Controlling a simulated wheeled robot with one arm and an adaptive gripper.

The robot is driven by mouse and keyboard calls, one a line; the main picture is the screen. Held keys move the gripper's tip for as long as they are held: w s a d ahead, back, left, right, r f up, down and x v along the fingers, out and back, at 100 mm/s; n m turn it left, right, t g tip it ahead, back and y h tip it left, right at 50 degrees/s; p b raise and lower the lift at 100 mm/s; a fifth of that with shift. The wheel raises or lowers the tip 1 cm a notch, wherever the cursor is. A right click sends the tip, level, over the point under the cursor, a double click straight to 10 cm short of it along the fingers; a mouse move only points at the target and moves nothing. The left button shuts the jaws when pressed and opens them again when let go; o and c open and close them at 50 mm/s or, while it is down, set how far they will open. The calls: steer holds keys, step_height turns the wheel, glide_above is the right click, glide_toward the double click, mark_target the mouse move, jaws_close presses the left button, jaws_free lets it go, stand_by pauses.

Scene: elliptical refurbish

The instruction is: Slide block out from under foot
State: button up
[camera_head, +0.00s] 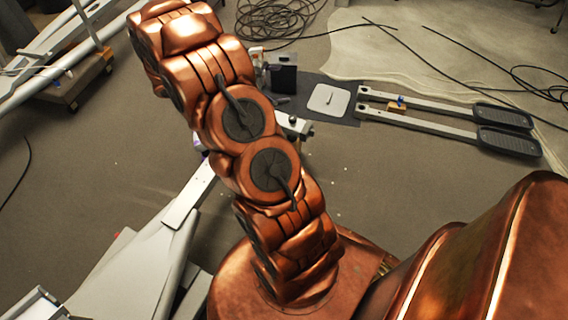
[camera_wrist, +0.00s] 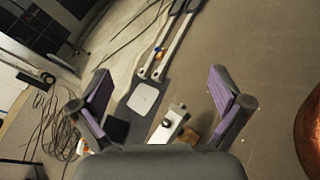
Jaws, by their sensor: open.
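My gripper (camera_wrist: 160,75) is open in the wrist view, with purple pads on both fingers and nothing held between them. A pale metal foot bar (camera_wrist: 172,122) with a dark knob shows between the fingers, near the gripper's base. A brown wooden block (camera_wrist: 190,136) lies beside this bar, partly hidden by my gripper; whether the bar rests on it I cannot tell. In the head view, the end of the pale bar (camera_head: 296,125) shows just right of my copper arm, which hides most of the gripper and that brown block.
Two long pedal arms (camera_head: 450,115) lie at the right, with a small brown block (camera_head: 397,107) at them. A grey mat (camera_head: 310,93) with a white plate (camera_head: 329,100) lies beside them. Cables (camera_head: 275,20) coil behind. White frame tubes (camera_head: 160,250) stand at left, near a wooden dolly (camera_head: 80,82).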

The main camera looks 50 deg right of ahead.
steer(key=w+d+f+n+t+h+b, duration=0.1)
steer(key=w+d+f+h+b, duration=0.15)
steer(key=f, duration=0.35)
steer(key=w+d+f+n+h+b, duration=0.1)
steer(key=d+f+n+b, duration=0.1)
steer(key=d+f, duration=0.3)
steer(key=n+t+h+b, duration=0.2)
steer(key=n+t+b, duration=0.15)
steer(key=b, duration=0.25)
glide_above(290, 131)
steer(key=a, duration=0.5)
step_height(290, 131, down, 17)
steer(key=f+n+t+b, duration=0.1)
steer(key=f, duration=0.3)
steer(key=d+f+n+t+b, duration=0.1)
steer(key=f+n+b, duration=0.1)
steer(key=f, duration=0.3)
steer(key=f+n+t+b, duration=0.1)
steer(key=f, duration=0.4)
steer(key=shift+d, duration=0.15)
step_height(290, 131, down, 14)
steer(key=a+n+t+b, duration=0.1)
steer(key=n+t+b, duration=0.2)
steer(key=b, duration=0.1)
steer(key=shift+s+t, duration=0.25)
steer(key=shift+t, duration=0.1)
steer(key=shift+f+n+y, duration=0.1)
steer(key=shift+n+y, duration=0.15)
